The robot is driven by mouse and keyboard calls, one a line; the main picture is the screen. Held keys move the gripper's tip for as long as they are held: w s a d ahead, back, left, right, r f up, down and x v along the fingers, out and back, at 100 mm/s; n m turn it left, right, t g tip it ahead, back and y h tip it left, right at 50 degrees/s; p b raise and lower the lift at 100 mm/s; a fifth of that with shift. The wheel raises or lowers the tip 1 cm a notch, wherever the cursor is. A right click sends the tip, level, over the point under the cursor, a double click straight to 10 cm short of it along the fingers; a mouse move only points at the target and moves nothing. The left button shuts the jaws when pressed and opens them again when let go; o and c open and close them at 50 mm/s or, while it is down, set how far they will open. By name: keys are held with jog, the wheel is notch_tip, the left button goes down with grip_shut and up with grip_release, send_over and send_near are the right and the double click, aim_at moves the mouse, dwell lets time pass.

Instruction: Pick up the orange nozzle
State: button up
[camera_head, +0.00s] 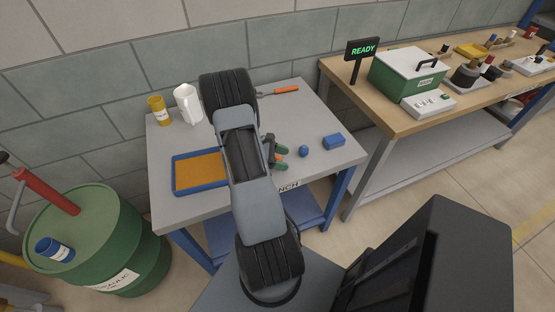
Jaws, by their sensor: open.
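My gripper (281,155) is low over the grey bench, just right of my arm's link. Its two dark fingers with green parts stand apart, so it is open. Small orange-red patches show at the fingers; I cannot tell whether they are finger parts or a small object between them. No thing shows clearly as an orange nozzle. A slim orange-handled tool (287,90) with a grey end lies at the bench's back edge, apart from the gripper. My arm hides the middle of the bench.
The grey bench (205,208) holds a blue-rimmed orange tray (176,187), a white jug (187,104), a yellow can (158,111), a small blue piece (304,151) and a blue block (334,141). A green drum (115,215) stands left, a wooden workbench (398,122) right.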

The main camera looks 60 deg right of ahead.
jog(key=c, duration=1)
